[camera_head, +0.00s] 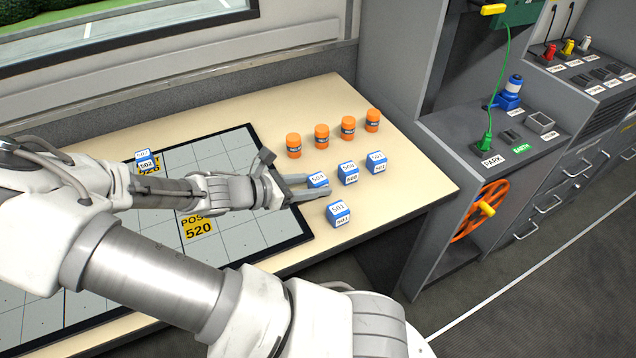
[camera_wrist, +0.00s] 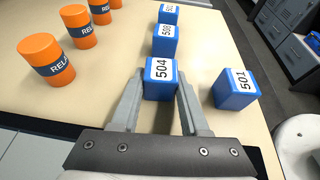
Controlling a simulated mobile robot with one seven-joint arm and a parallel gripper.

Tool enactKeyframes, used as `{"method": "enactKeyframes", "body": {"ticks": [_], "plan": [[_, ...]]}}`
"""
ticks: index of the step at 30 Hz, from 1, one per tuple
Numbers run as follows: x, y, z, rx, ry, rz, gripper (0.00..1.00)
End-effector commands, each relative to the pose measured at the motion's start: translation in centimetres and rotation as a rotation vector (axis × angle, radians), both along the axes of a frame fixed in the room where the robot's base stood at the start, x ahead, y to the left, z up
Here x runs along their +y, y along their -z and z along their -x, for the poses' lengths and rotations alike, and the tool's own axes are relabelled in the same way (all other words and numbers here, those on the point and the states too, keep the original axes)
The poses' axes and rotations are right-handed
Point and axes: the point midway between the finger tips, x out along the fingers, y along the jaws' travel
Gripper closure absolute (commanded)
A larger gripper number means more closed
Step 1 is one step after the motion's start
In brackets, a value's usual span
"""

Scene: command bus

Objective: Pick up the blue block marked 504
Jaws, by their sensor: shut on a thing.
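The blue block marked 504 (camera_wrist: 159,90) is between the two fingers of my gripper (camera_wrist: 160,105), which is shut on it. It sits at or very near the tabletop; I cannot tell if it touches. In the head view the 504 block (camera_head: 318,181) shows at the tips of my gripper (camera_head: 314,187), its side partly hidden by a finger.
Block 501 (camera_head: 339,213) stands close to the right in the wrist view. Other blue blocks (camera_head: 348,173) (camera_head: 376,162) stand beyond. Several orange canisters (camera_head: 322,136) line the table's back. A grid board (camera_head: 255,160) lies left. The table's right edge (camera_head: 440,195) borders a grey console.

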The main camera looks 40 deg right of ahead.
Motion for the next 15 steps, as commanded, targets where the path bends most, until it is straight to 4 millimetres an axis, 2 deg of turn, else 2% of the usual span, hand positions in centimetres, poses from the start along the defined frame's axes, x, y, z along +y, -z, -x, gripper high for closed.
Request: {"method": "enactKeyframes", "body": {"ticks": [10, 15], "plan": [[0.0, -0.1, 0.0, 0.000, 0.000, 0.000, 1.00], [0.0, -1.1, 0.0, -0.001, 0.000, -0.001, 1.00]]}}
